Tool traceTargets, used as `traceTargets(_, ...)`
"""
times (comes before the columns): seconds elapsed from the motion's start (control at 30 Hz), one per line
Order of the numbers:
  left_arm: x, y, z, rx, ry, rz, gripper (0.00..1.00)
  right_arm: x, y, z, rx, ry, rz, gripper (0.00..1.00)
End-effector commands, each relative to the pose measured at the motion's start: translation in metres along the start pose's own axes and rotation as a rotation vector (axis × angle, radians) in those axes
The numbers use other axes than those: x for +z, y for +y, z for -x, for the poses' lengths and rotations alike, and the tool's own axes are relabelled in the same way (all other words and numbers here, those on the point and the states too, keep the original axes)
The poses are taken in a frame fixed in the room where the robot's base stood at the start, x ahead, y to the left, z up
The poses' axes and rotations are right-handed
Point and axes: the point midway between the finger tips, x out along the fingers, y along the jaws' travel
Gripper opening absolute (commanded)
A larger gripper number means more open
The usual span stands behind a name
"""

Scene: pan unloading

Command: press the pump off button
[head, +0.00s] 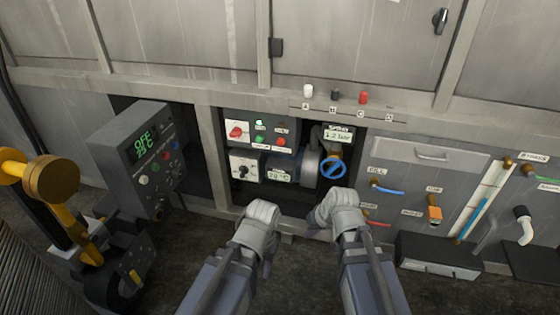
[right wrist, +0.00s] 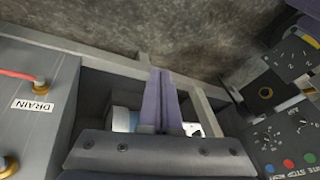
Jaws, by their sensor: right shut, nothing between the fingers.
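The pump panel (head: 257,132) is set in the frame opening at the centre of the head view. It carries a red switch (head: 237,132), a lit green lamp (head: 259,124), a green button (head: 258,140) and a red button (head: 281,142). The button labels are too small to read. My right gripper (head: 318,214) is below and to the right of the panel, apart from the buttons; its shut, empty fingers show in the right wrist view (right wrist: 165,92). My left gripper (head: 264,213) is below the panel, apart from it, its fingers not clearly visible.
A blue valve wheel (head: 333,170) and a pressure display (head: 339,135) are right of the pump panel. A control box (head: 150,150) reading OFF juts out at left. A panel (head: 415,190) with hoses stands at right. Open floor lies below.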

Motion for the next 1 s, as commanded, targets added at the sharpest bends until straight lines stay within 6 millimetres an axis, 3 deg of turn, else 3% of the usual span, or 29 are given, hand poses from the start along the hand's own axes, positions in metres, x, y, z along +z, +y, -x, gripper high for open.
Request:
traceTargets(0.03,-0.001,0.003,-0.025,0.0,0.0,0.0,0.5,-0.011,-0.01,-0.024,-0.06,0.077,0.013,0.0)
traceTargets(0.13,-0.002,0.003,-0.033,0.0,0.001,0.0,0.5,-0.049,-0.043,-0.024,-0.184,0.254,0.032,0.0)
traceTargets(0.3,-0.002,0.003,-0.035,0.0,0.001,0.0,0.5,-0.11,-0.09,0.003,-0.348,0.546,0.009,0.0)
traceTargets(0.5,-0.002,0.003,-0.035,0.0,0.001,0.0,0.5,-0.158,-0.113,0.041,-0.446,0.804,-0.085,0.0)
traceTargets(0.7,-0.002,0.003,-0.035,0.0,0.0,0.0,0.5,-0.178,-0.115,0.06,-0.473,0.923,-0.164,0.0)
traceTargets(1.0,-0.002,0.003,-0.035,0.0,0.0,0.0,0.5,-0.181,-0.114,0.064,-0.475,0.948,-0.184,0.0)
